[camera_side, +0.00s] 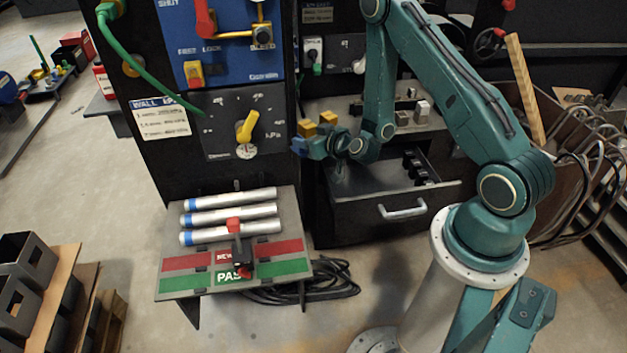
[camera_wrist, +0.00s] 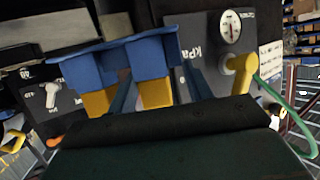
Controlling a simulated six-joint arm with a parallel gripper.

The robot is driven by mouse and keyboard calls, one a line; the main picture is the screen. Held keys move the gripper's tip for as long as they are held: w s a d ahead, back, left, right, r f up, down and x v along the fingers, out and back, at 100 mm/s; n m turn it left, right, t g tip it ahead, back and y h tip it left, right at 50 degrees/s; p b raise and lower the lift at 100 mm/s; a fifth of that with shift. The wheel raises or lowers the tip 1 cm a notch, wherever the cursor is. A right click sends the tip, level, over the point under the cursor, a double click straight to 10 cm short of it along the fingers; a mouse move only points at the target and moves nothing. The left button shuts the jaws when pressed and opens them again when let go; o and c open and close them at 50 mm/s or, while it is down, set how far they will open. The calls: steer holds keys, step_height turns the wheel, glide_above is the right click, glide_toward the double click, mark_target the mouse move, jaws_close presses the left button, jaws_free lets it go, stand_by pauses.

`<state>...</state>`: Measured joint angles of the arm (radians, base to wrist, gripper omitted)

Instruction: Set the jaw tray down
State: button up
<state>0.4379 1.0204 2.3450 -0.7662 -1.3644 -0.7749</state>
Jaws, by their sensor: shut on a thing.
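The jaw tray (camera_side: 299,146) is blue and shows at the tip of my gripper (camera_side: 312,148) in the side view, in the air in front of the dark machine. Two yellow blocks (camera_side: 328,117) show just above the gripper. In the wrist view the blue tray (camera_wrist: 100,62) spans the upper middle, with yellow blocks (camera_wrist: 155,93) against it. My gripper (camera_wrist: 158,88) is shut on the tray; its dark fingers are partly hidden by the tray and blocks. The exact contact cannot be made out.
An open drawer (camera_side: 360,182) with black fittings lies below and right of the gripper. A bench (camera_side: 172,284) at lower left holds several metal tubes (camera_side: 232,215), red and green marked areas and a small red-and-black device (camera_side: 241,252). A yellow knob (camera_side: 247,127) and green hose (camera_side: 140,65) are left.

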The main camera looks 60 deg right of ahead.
steer(key=s+d+f+m+g+h, duration=0.1)
steer(key=s+d+m+h, duration=0.1)
steer(key=s+d, duration=0.3)
steer(key=s+d+f+m+g+h, duration=0.1)
steer(key=s+d, duration=0.4)
steer(key=d, duration=0.7)
steer(key=m+g+h, duration=0.1)
steer(key=m+h, duration=0.1)
steer(key=shift+d+g+h, duration=0.15)
steer(key=shift+g+h, duration=0.15)
steer(key=shift+h, duration=0.1)
steer(key=shift+f, duration=0.15)
step_height(320, 180, down, 16)
steer(key=shift+w, duration=0.1)
steer(key=shift+f, duration=1.9)
steer(key=shift+f, duration=0.2)
steer(key=shift+f, duration=0.2)
